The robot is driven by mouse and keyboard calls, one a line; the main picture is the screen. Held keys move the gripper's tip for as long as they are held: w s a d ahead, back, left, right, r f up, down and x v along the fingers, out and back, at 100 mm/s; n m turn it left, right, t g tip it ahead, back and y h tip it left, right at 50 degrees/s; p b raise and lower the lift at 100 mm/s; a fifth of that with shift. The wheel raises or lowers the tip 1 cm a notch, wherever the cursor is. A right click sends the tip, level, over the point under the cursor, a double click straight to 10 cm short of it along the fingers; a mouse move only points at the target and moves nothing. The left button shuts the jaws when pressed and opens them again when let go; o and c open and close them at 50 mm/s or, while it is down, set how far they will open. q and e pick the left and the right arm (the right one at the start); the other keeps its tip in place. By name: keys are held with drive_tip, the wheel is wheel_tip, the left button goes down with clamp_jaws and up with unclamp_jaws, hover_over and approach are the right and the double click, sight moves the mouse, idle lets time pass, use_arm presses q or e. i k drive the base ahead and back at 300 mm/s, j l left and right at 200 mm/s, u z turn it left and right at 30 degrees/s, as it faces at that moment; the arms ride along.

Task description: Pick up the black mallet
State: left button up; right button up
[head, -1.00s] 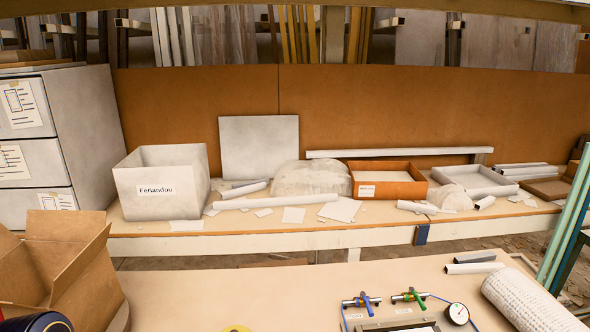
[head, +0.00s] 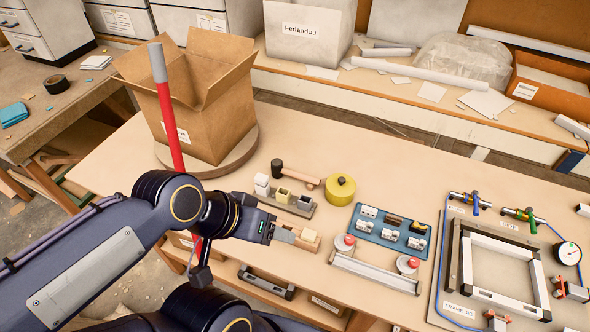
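A small mallet with a black head (head: 277,168) and a light wooden handle lies on the workbench, right of the cardboard box. Its handle points right, toward a yellow round container. My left gripper (head: 285,235) is at the end of the dark arm from the left, nearer the front edge than the mallet and apart from it. Its fingertips are small and overlap a wooden block (head: 306,237), so whether they are open is unclear. My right gripper is not in view.
A holder with small blocks (head: 297,207) stands between my gripper and the mallet. The yellow container (head: 340,188) is close to the handle's right. An open cardboard box (head: 205,115) stands behind left on a round board (head: 245,143). A red pole (head: 168,120) rises near my arm. A blue tray (head: 368,235) lies right.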

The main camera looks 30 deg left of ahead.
sight(278, 171)
drive_tip(key=u, duration=1.35)
drive_tip(key=j+u, duration=0.3)
drive_tip(key=j, duration=0.25)
drive_tip(key=j+u, duration=0.25)
drive_tip(key=j, duration=0.35)
